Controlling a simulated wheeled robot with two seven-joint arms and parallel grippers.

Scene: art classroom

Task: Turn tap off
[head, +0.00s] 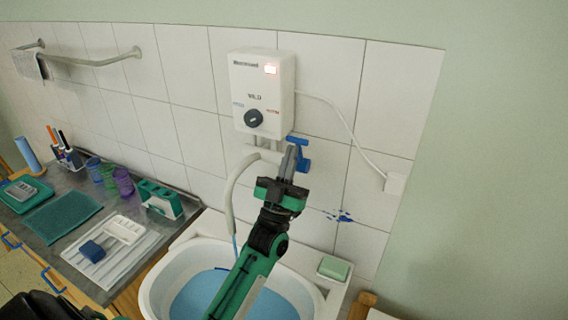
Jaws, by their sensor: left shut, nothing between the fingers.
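A white wall-mounted water heater (263,92) has a dark dial and a lit red display. Below its right side is a blue tap (304,142) with a blue handle. A pale hose (236,190) curves down from the heater, and a thin blue stream (236,246) runs from its end towards the basin. My left gripper (290,154) is shut and empty, its fingers pointing up right at the tap and partly covering it. I cannot tell whether they touch it. My right gripper is not in view.
A white basin (160,284) holding blue water lies below my left arm. A soap dish with green soap (334,267) sits at its right. On the left, a metal counter (70,181) carries cups, a drying tray and a green holder. A towel rail (92,62) is on the wall.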

